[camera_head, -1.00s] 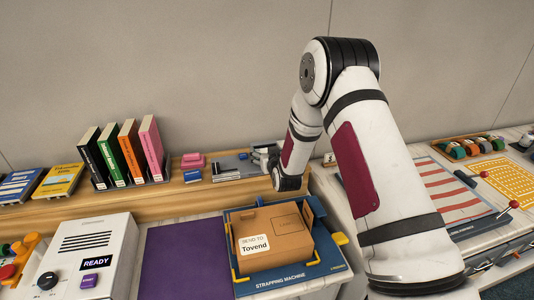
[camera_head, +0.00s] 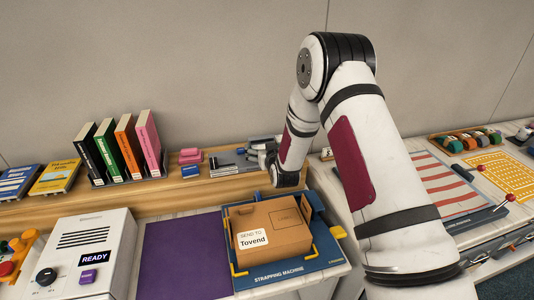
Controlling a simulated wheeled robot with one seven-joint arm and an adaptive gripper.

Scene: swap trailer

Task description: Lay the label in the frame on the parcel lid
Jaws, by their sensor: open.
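The parcel is a brown cardboard box (camera_head: 290,241) standing on the blue strapping machine (camera_head: 276,276). A white label (camera_head: 252,240) reading "SEND TO Tovend" is at the parcel's front left, apart from the outlined frame. The thin frame outline (camera_head: 286,216) shows on the lid's back right, and looks empty. My gripper (camera_head: 255,151) is open at the back shelf, behind the parcel and away from the label. It is beside some flat grey items (camera_head: 228,163). Its fingers are small and partly hidden by my wrist, so I cannot tell whether they touch anything.
Upright books (camera_head: 124,149) and pink blocks (camera_head: 190,156) stand on the wooden shelf left of my gripper. A purple mat (camera_head: 182,260) lies left of the parcel, bare. A white "READY" device (camera_head: 108,235) is farther left. A striped board (camera_head: 450,187) lies right of my arm.

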